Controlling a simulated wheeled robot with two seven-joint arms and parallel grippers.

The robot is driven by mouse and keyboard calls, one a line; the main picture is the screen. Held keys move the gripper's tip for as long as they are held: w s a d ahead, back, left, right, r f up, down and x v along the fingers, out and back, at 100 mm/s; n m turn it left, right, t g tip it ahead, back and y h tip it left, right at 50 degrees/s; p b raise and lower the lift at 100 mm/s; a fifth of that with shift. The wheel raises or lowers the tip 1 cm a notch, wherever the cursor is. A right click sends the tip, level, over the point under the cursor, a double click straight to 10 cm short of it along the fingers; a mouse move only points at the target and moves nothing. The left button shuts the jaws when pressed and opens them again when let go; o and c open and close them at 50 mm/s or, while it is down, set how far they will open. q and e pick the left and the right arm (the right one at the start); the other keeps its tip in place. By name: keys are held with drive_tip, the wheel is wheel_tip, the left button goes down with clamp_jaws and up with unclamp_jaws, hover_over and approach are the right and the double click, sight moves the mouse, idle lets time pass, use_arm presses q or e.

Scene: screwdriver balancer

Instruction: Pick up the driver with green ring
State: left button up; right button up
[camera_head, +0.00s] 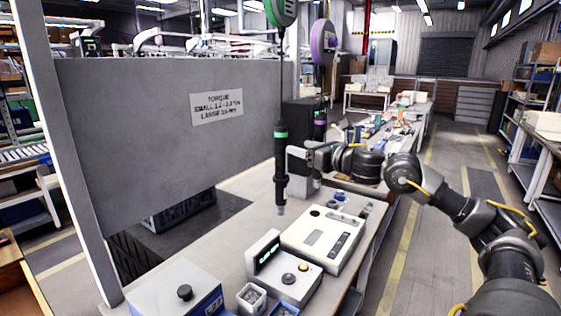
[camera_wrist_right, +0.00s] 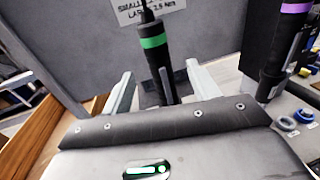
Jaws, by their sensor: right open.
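The driver with the green ring (camera_head: 281,170) hangs upright, tip down, above the workbench, below a green balancer (camera_head: 281,11). My right gripper (camera_head: 291,161) is at its right side, level with its body below the ring. In the right wrist view the driver (camera_wrist_right: 155,52) shows in the gap between the two open fingers (camera_wrist_right: 160,85), slightly tilted in the picture. I cannot tell whether the fingertips reach past it or touch it. A second driver, with a purple ring (camera_wrist_right: 291,18), hangs to the right, below a purple balancer (camera_head: 324,42). My left gripper is not in view.
A grey panel (camera_head: 150,130) with a torque label (camera_head: 217,105) stands behind and left of the driver. On the bench below are a white fixture box (camera_head: 322,238), a display unit (camera_head: 285,278), a blue-fronted box (camera_head: 175,295) and small bins (camera_head: 252,297).

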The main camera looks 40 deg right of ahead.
sight(286, 143)
drive_tip(key=shift+w+a+r+p, duration=0.15)
drive_tip(key=shift+w+p, duration=0.2)
drive_tip(key=shift+w, duration=0.15)
drive_tip(key=shift+w+a+r+p, duration=0.15)
drive_tip(key=shift+w+p, duration=0.15)
drive_tip(key=shift+w, duration=0.6)
drive_tip(key=shift+w+f+p, duration=0.15)
drive_tip(key=shift+w+p, duration=0.1)
drive_tip(key=shift+p, duration=0.1)
drive_tip(key=shift+w+a+f, duration=0.1)
drive_tip(key=shift+w+f, duration=0.05)
drive_tip(key=shift+w, duration=0.05)
drive_tip(key=w+p, duration=0.3)
drive_tip(key=w, duration=0.1)
drive_tip(key=shift+w+a+p, duration=0.2)
drive_tip(key=shift+p, duration=0.1)
drive_tip(key=shift+w, duration=0.4)
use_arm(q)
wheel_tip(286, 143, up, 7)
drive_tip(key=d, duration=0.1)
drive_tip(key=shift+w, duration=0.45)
use_arm(e)
drive_tip(key=shift+s, duration=0.1)
